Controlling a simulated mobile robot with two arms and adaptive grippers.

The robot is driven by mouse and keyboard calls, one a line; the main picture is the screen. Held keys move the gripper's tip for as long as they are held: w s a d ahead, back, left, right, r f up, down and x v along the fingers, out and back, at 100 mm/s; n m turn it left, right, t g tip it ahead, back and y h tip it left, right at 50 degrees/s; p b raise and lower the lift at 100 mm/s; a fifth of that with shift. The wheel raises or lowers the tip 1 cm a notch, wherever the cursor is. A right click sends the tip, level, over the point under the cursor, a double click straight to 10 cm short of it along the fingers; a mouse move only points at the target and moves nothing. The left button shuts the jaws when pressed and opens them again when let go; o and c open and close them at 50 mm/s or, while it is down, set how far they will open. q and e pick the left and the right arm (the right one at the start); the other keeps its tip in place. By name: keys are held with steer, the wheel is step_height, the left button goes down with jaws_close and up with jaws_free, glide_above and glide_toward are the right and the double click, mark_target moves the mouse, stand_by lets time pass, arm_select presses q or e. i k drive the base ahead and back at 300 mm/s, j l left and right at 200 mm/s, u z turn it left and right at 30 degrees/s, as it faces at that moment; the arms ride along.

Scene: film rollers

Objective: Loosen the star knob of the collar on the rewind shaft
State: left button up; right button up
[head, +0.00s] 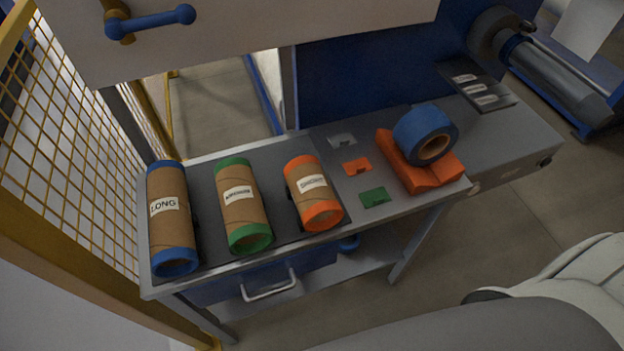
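Neither gripper is in view. Pale and grey parts at the lower right appear to be my own arm, with no fingers showing.
A grey bench (270,248) holds cardboard cores with blue (176,264), green (251,239) and orange (322,216) ends. A blue tape roll (424,132) rests on an orange cloth (434,178). A yellow mesh fence (75,130) closes the left. Floor at right is clear.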

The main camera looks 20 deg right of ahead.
mark_target(526, 27)
steer(key=z, duration=1.75)
